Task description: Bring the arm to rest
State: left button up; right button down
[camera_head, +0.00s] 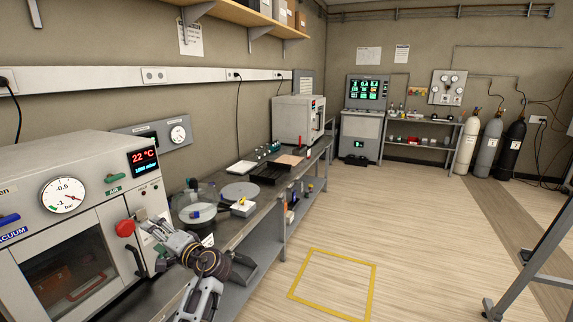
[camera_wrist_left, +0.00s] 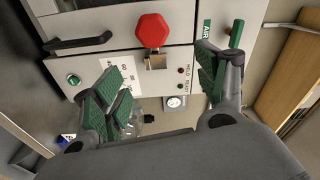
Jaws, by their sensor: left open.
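My left gripper (camera_head: 156,240) is in front of the right part of the white vacuum oven (camera_head: 84,212), beside its red knob (camera_head: 125,228). In the left wrist view my left gripper (camera_wrist_left: 155,75) has its two green-padded fingers spread wide, with nothing held between them. The red knob (camera_wrist_left: 153,30) shows beyond the fingertips, apart from them. My left arm (camera_head: 205,285) reaches up from the lower edge of the head view. My right gripper is in neither view.
The oven's door handle (camera_head: 137,262) is close to the gripper. A grey bench (camera_head: 262,204) with glassware and a black tray (camera_head: 268,172) runs along the left wall. Open wooden floor (camera_head: 420,225) with a yellow outlined square (camera_head: 372,290) lies to the right.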

pick_arm(q)
jog(key=w+d+f+m+t+h, duration=0.25)
jog(key=w+d+f+h, duration=0.35)
jog(key=f, duration=0.4)
jog(key=w+d+f+m+t+h, duration=0.25)
jog(key=w+d+f+h, duration=0.4)
jog(key=f, duration=0.35)
jog(key=s+d+f+n+g+h, duration=0.1)
jog(key=s+d+f, duration=0.1)
jog(key=f, duration=0.6)
jog(key=s+d+f+n+g+h, duration=0.1)
jog(key=s+f, duration=0.2)
jog(key=f, duration=0.6)
jog(key=s+d+f+n+h, duration=0.1)
jog(key=s+d+f+h, duration=0.1)
jog(key=f, duration=0.6)
jog(key=s+a+f+n+g, duration=0.2)
jog(key=s+f+g, duration=0.3)
jog(key=s+f, duration=1.95)
jog(key=s+a+f+g, duration=0.1)
jog(key=s+f, duration=0.2)
jog(key=s, duration=0.8)
jog(key=s+a+f+g, duration=0.1)
jog(key=s+f+g, duration=0.1)
jog(key=s, duration=1)
jog(key=s+a+f+g, duration=0.2)
jog(key=s+f, duration=0.1)
jog(key=s, duration=0.9)
jog(key=shift+s+f+n, duration=0.2)
jog(key=shift+f+n, duration=0.1)
